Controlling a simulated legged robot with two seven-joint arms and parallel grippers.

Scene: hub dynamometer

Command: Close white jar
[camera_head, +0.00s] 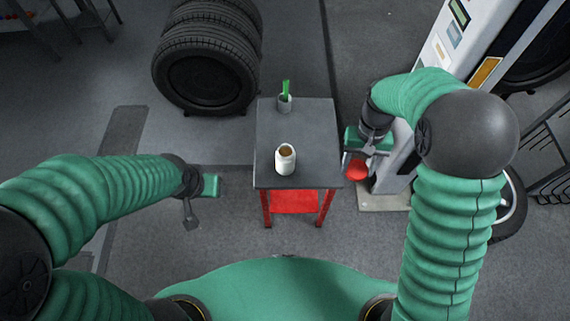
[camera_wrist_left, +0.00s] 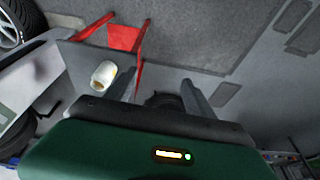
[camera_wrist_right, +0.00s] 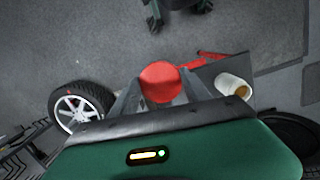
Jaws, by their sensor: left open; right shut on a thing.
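The white jar (camera_head: 285,160) stands upright on the small table (camera_head: 310,135), its top uncovered and showing brown inside. The jar also shows in the left wrist view (camera_wrist_left: 104,74) and in the right wrist view (camera_wrist_right: 233,86). My right gripper (camera_head: 359,160) is shut on a round red lid (camera_head: 357,171), held just off the table's right edge; the lid fills the space between the fingers in the right wrist view (camera_wrist_right: 160,82). My left gripper (camera_head: 203,205) is open and empty, left of the table and apart from it.
A grey cup with a green item (camera_head: 285,100) stands at the table's back. Stacked tyres (camera_head: 207,60) stand behind left. A tall white machine (camera_head: 440,75) stands close to my right arm. The table's middle around the jar is clear.

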